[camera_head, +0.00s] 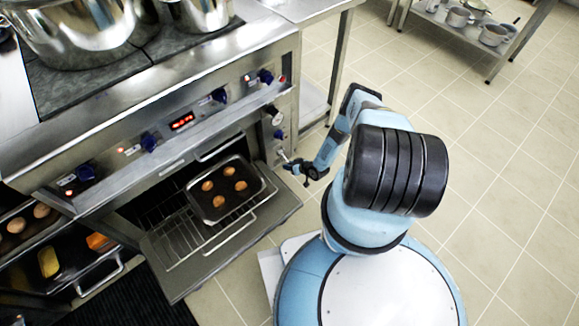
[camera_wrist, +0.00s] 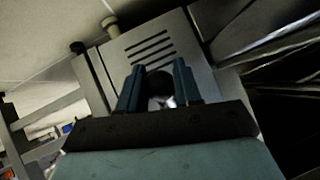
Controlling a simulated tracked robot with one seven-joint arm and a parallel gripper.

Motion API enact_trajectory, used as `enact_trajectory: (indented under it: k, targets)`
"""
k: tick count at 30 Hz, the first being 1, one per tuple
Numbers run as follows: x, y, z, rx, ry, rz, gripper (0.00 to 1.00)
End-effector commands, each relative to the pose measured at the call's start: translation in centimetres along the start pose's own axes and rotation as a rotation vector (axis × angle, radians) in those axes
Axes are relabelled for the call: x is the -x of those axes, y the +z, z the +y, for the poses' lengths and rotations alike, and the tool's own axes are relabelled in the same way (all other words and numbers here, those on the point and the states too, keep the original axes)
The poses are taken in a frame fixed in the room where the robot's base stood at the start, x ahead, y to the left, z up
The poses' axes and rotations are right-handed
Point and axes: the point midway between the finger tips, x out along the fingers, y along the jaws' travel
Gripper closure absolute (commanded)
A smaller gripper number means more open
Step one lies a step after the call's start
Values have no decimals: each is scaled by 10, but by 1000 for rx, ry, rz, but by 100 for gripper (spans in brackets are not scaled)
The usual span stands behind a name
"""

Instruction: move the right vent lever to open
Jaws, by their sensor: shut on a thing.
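The stove's front has a right-hand strip with a round gauge, a blue knob and a short metal lever (camera_head: 284,156) near the open oven. My gripper (camera_head: 303,171) reaches this lever from the right. In the wrist view my gripper (camera_wrist: 158,88) has its two blue-grey fingers around a dark round knob (camera_wrist: 159,82), the lever's end, with a bright metal bit below it. The fingers are shut on it. Behind it is a grey metal panel (camera_wrist: 120,55) with several dark slots. The lever's exact angle is hard to tell.
The oven door (camera_head: 185,279) hangs open below, with a rack and a dark tray (camera_head: 219,208) of several baked pieces inside its reach. Blue control knobs (camera_head: 219,95) line the stove front. Large pots (camera_head: 70,35) stand on top. The tiled floor at right is clear.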

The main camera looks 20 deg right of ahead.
Motion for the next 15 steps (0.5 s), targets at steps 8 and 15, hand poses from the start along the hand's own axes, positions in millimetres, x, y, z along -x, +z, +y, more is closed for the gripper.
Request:
enact_trajectory:
  k: [8, 15]
  targets:
    - [2, 7, 0, -3, 1, -12, 47]
    - [2, 4, 1, -2, 2, -7, 42]
